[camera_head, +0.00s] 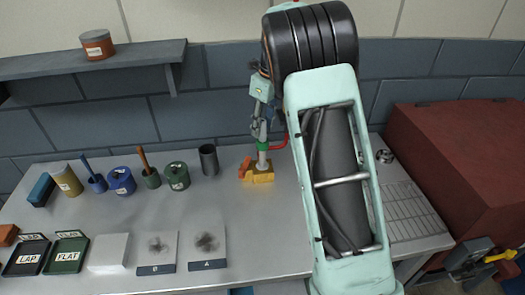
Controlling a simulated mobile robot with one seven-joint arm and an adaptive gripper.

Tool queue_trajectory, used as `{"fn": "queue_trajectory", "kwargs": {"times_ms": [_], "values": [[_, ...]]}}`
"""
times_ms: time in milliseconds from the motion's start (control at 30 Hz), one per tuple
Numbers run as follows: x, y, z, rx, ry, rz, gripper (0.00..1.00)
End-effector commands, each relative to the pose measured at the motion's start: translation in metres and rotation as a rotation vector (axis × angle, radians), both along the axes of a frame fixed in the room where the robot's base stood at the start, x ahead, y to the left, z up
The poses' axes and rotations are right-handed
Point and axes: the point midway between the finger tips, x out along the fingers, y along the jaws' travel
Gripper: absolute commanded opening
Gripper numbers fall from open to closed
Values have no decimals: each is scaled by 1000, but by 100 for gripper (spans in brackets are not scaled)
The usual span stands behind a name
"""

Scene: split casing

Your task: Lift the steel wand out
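My gripper (261,126) points down above the right-middle part of the bench, small and partly behind my arm. Just below it, a pale metallic upright piece (262,161) with a green band (263,144) stands on a yellow block (260,177). This piece may be the steel wand, but I cannot be sure. The fingertips are at or very near its top. I cannot tell whether they are open or closed on it. A red curved part (279,143) shows beside it, partly hidden by my arm.
A dark grey cup (208,160), a green pot (177,176) and a blue pot (121,181) stand left on the bench. Trays labelled LAP (26,258) and FLAT (66,254) lie front left. A red cabinet (455,165) is at right. A shelf (90,72) overhangs the back left.

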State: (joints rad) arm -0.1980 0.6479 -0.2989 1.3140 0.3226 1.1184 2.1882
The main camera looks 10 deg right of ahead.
Motion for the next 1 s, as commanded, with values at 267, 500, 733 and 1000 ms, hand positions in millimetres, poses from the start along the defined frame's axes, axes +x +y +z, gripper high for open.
{"fn": "queue_trajectory", "kwargs": {"times_ms": [267, 500, 733, 1000], "values": [[2, 1, -17, -1, -1, -1, 38], [2, 1, -17, -1, -1, -1, 25], [2, 1, -17, -1, -1, 0, 0], [2, 1, -17, -1, -1, 0, 0]]}}
